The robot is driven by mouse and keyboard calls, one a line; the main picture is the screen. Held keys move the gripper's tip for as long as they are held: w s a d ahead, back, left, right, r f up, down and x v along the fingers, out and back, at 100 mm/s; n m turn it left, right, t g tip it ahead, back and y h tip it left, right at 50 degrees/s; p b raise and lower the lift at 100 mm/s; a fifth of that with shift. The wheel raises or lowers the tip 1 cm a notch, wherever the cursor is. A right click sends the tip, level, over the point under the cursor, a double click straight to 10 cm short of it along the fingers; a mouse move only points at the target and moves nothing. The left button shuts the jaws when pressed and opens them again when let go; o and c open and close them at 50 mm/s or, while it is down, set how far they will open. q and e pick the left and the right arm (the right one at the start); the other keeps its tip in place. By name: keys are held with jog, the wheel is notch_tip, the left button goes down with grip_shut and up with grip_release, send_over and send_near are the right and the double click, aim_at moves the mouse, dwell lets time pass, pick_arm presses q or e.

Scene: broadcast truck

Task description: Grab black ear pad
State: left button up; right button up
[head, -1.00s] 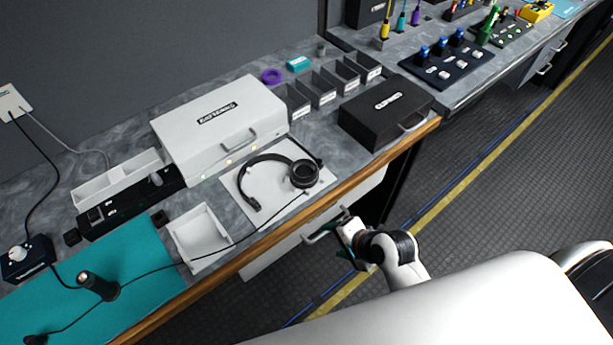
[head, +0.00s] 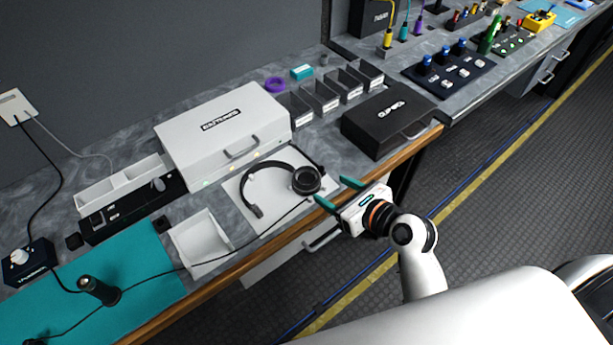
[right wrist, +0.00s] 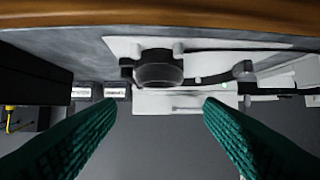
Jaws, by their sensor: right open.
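The black ear pad (head: 307,180) is on the right end of a black headset (head: 258,173). The headset lies on a white mat (head: 238,187) on the counter. In the right wrist view the ear pad (right wrist: 158,70) shows ahead, a little above the gap between the fingers. My right gripper (head: 336,192) is open and empty at the counter's front edge, just right of the ear pad and apart from it. Its teal fingers (right wrist: 158,108) are spread wide in the wrist view. My left gripper is not in view.
A white case (head: 223,130) stands behind the headset and a black case (head: 390,122) to the right. A white tray (head: 201,243) sits left of the mat. A cable runs from the headset leftward past a dark cylinder (head: 97,290). The wooden counter edge (head: 270,246) lies in front.

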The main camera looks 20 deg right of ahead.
aim_at(299, 171)
jog(key=p+x, duration=0.1)
jog(key=x, duration=0.9)
jog(key=shift+w+f, duration=0.2)
jog(key=shift+w, duration=0.15)
jog(key=shift+s, duration=0.1)
jog(key=c, duration=0.6)
jog(key=shift+r, duration=0.1)
